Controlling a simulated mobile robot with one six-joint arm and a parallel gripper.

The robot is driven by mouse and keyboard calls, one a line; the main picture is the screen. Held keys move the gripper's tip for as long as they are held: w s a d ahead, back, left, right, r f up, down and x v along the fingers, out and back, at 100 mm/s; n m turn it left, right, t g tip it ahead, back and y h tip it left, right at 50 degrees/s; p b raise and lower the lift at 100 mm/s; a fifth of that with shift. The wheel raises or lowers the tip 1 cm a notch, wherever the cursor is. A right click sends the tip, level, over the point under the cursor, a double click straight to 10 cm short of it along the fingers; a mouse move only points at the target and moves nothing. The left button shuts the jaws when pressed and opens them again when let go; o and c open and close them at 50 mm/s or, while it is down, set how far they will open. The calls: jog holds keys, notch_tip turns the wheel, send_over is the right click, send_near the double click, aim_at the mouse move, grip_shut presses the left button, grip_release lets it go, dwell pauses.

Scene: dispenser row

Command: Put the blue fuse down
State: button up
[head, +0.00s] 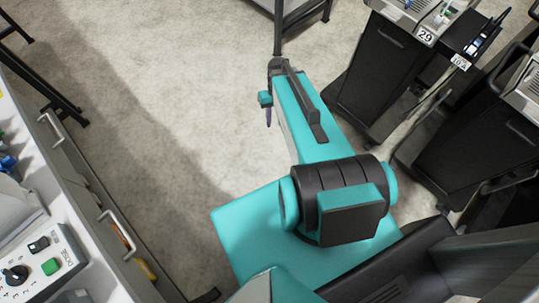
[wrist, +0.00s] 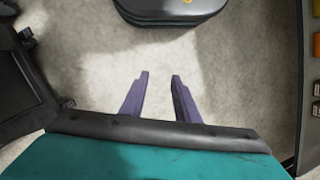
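My gripper (head: 268,116) hangs over the bare floor in the head view, at the end of the teal arm. In the wrist view its two purple fingers (wrist: 158,78) stand apart. Nothing is between them, only floor below. I cannot make out a blue fuse for certain in either view. Small blue items (head: 8,164) lie at the left edge of the head view, on the counter side. Another small blue item shows at the top of the head view (head: 408,4), on the cart marked 29. They are too small to identify.
A counter with drawers (head: 103,226) runs along the left, with a control box (head: 38,262) bearing a green button and black knob. Dark carts (head: 376,62) stand at the right. A metal-framed table (head: 290,14) is at the top. The floor between is clear.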

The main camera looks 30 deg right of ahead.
jog(key=s+a+f+n+g+h, duration=0.1)
jog(key=s+a+f, duration=0.3)
jog(key=s, duration=0.4)
jog(key=s+a+f+n+g, duration=0.1)
jog(key=s+a+f+g, duration=0.1)
jog(key=s+a+f, duration=0.2)
jog(key=s+a, duration=0.2)
jog(key=s, duration=0.2)
jog(key=shift+s+a+f+h, duration=0.35)
jog(key=shift+s+h, duration=0.05)
jog(key=shift+d, duration=0.15)
